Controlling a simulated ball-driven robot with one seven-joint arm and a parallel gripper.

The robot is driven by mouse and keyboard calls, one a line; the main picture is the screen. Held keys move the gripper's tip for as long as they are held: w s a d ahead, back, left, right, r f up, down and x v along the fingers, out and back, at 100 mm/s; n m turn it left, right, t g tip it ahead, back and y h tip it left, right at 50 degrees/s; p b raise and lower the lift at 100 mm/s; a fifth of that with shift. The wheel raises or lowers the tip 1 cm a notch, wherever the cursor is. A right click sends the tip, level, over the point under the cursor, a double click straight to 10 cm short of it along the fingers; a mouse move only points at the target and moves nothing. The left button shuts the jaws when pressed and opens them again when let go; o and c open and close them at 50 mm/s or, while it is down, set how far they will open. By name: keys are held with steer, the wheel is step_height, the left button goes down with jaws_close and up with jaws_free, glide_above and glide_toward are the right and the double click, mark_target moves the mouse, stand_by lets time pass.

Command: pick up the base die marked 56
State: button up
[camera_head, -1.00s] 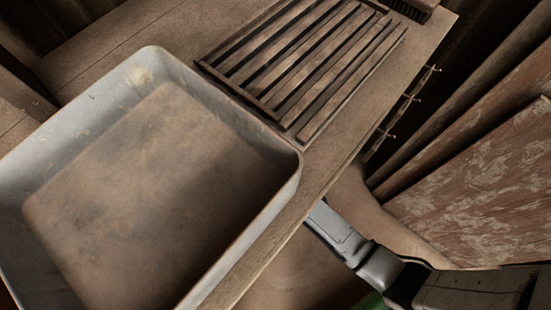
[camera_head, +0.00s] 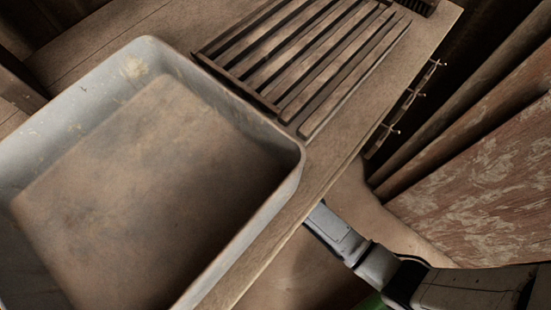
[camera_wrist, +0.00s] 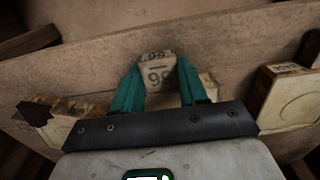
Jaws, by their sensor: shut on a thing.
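In the wrist view, a small pale die (camera_wrist: 158,61) with dark digits stands between the teal fingers of my gripper (camera_wrist: 159,78). The fingers are shut on its two sides. The digits look like 98 or 95 as seen here, which may be 56 upside down; they are too blurred to read surely. The lower part of the die is hidden behind the dark gripper bar. The head view shows only part of my arm at the lower right, not the gripper or the die.
In the wrist view, a wooden block with a pale face (camera_wrist: 288,98) stands to the right, and another block (camera_wrist: 66,128) to the left. In the head view, a large grey tray (camera_head: 228,92) and a slatted rack (camera_head: 300,62) rest on the wooden bench (camera_head: 330,165).

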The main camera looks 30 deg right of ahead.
jaws_close()
